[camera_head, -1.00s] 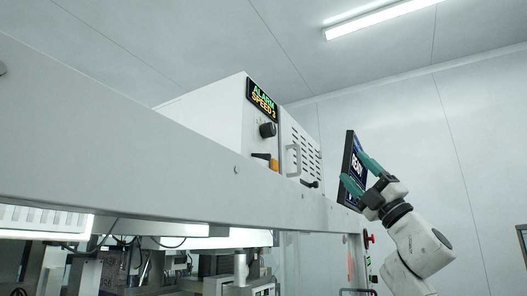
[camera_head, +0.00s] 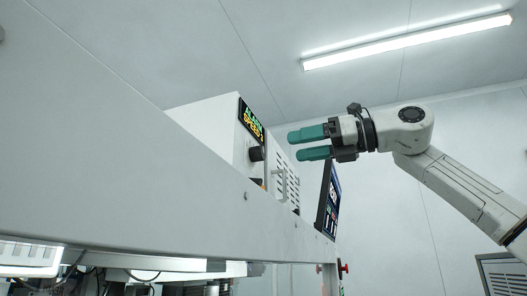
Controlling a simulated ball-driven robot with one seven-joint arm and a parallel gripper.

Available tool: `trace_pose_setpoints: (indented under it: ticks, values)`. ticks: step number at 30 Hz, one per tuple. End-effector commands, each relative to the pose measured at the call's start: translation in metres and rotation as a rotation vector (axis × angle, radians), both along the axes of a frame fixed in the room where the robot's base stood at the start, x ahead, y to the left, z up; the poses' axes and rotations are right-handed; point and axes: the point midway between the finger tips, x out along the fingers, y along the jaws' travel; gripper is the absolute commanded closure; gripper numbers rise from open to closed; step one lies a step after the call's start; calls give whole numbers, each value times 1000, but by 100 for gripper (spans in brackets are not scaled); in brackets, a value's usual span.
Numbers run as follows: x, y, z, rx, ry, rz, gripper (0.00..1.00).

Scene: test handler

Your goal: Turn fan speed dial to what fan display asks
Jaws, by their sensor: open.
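The fan display (camera_head: 252,120) is a dark panel high on a white box (camera_head: 215,125) and reads "ALARM" in green and "SPEED" in yellow with a number that looks like 3. The fan speed dial (camera_head: 256,153) is a black knob just below the display, seen from the side. Its pointer setting cannot be read. My gripper (camera_head: 298,145) has two teal fingers and is open and empty. It is in the air to the right of the dial, its fingers pointing left toward the box, with a gap between in the picture.
A vented panel with a pale handle (camera_head: 280,186) is to the right. A dark screen (camera_head: 328,200) stands below my gripper. A red button (camera_head: 343,268) is lower right. A large white machine edge (camera_head: 120,180) fills the left.

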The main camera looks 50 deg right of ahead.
Motion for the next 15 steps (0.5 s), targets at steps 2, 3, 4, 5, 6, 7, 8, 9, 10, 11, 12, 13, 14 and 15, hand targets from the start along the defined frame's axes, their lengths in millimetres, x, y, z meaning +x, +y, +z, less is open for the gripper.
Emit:
trace_pose_setpoints:
  ticks: [2, 3, 4, 5, 6, 7, 8, 9, 10, 11, 12, 13, 14, 15]
  values:
    - [14, 6, 2, 0, 1, 5, 37]
    - [21, 9, 3, 0, 0, 4, 37]
    - [27, 11, 2, 0, 1, 4, 37]
    - [32, 13, 2, 0, 1, 5, 37]
    - [39, 15, 3, 0, -1, 5, 37]
    - [44, 17, 3, 1, 0, 5, 37]
    - [49, 19, 2, 1, 1, 6, 37]
    - [55, 21, 2, 1, 0, 5, 37]
    - [59, 23, 2, 1, -1, 4, 37]
    - [63, 24, 2, 1, 0, 5, 37]
    - [68, 26, 2, 1, 0, 5, 37]
    - [71, 27, 2, 2, 0, 4, 37]
    - [74, 28, 2, 2, -1, 4, 37]
    - [77, 29, 2, 3, -2, 4, 37]
